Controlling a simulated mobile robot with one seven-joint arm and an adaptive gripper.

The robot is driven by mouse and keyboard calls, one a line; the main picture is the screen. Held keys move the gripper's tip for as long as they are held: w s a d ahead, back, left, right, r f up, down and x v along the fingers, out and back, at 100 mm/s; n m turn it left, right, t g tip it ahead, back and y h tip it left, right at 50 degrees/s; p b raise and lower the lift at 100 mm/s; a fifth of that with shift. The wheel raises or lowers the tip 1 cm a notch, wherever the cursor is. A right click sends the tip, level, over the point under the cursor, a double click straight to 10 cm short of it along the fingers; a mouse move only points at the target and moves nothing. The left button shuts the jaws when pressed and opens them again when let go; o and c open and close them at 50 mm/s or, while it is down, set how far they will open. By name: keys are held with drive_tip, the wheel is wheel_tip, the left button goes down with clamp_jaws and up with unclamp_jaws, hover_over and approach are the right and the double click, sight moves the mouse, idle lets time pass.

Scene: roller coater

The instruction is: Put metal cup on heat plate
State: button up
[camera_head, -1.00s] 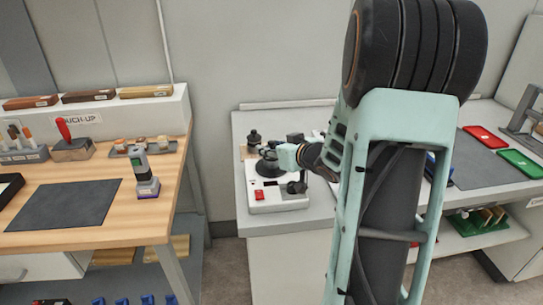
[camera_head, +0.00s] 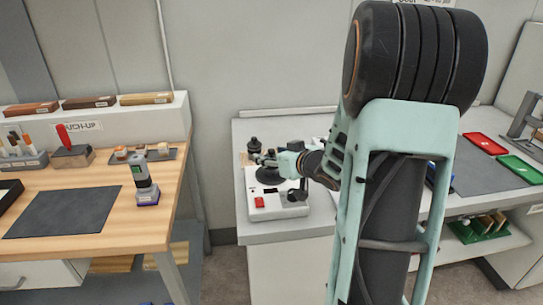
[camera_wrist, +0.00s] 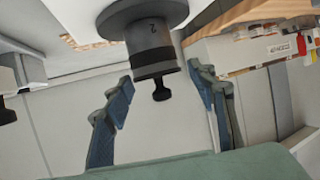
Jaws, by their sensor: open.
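A grey metal cup (camera_wrist: 150,45) marked "2", with a black band and black knob, shows in the wrist view. It stands on a dark round plate (camera_wrist: 120,20) and appears upside down, its knob pointing down the picture. In the head view, the heat plate (camera_head: 275,205) is a white box with a red switch and a dark disc (camera_head: 268,178). In the wrist view my gripper (camera_wrist: 160,95) is open, fingers apart on either side of the knob, with clear gaps.
A dark knobbed item (camera_head: 254,145) stands behind the white box, close to my fingers. The wooden touch-up bench (camera_head: 110,220) is left across a gap. Red (camera_head: 484,143) and green (camera_head: 520,168) trays lie right.

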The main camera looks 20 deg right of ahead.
drive_tip(key=p+v, duration=0.2)
drive_tip(key=v, duration=1)
drive_tip(key=shift+w, duration=0.1)
